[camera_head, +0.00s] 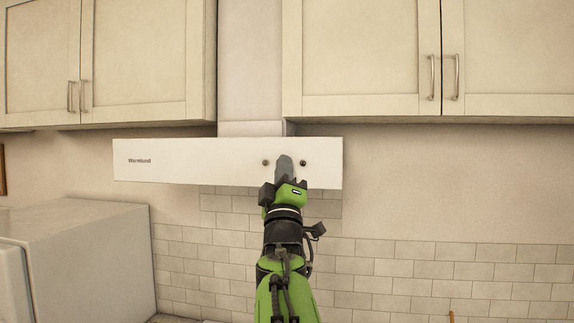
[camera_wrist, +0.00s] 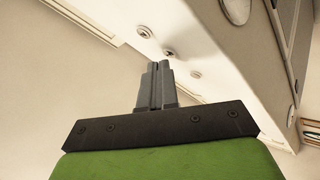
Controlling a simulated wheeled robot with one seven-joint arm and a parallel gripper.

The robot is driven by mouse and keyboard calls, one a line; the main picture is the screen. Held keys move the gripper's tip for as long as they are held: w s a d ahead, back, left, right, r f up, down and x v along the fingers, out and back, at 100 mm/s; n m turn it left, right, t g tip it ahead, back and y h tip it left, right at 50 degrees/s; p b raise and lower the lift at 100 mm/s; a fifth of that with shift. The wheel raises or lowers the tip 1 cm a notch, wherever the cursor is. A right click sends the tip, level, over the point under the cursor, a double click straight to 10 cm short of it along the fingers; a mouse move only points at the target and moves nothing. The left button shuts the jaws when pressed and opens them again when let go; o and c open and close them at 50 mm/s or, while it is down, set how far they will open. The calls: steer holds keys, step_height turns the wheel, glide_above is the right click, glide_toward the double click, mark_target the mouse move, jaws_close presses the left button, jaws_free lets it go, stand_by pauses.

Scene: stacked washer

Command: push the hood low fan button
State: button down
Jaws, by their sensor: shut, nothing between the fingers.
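The hood (camera_head: 200,165) is a white panel on the wall below the cabinets. In the head view a dark round button (camera_head: 265,162) shows left of my gripper and another button (camera_head: 303,163) right of it. The wrist view shows three buttons in a row: an upper-left button (camera_wrist: 144,31), a middle button (camera_wrist: 169,53) and a lower-right button (camera_wrist: 195,74). My gripper (camera_head: 284,160) is shut and empty. In the wrist view its fingertips (camera_wrist: 158,65) appear just below the middle button; whether they touch it I cannot tell. No readable label shows which button is low fan.
Cabinets (camera_head: 360,55) hang above on both sides of the hood's duct (camera_head: 250,65). A white appliance (camera_head: 85,255) stands at lower left. Tiled wall (camera_head: 430,270) lies below the hood. A round disc (camera_wrist: 235,10) shows on the hood in the wrist view.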

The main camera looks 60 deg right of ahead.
steer(key=shift+s+a+b, duration=0.2)
steer(key=shift+a+b, duration=0.1)
steer(key=shift+a, duration=0.2)
steer(key=shift+f, duration=0.1)
steer(key=shift+s+a+b, duration=0.4)
steer(key=shift+a+b, duration=0.35)
steer(key=shift+a, duration=0.15)
steer(key=shift+s+a+b, duration=0.35)
steer(key=shift+a+b, duration=0.4)
steer(key=shift+a, duration=0.2)
steer(key=shift+s+a+b, duration=0.4)
steer(key=shift+a+b, duration=0.35)
steer(key=shift+a, duration=0.15)
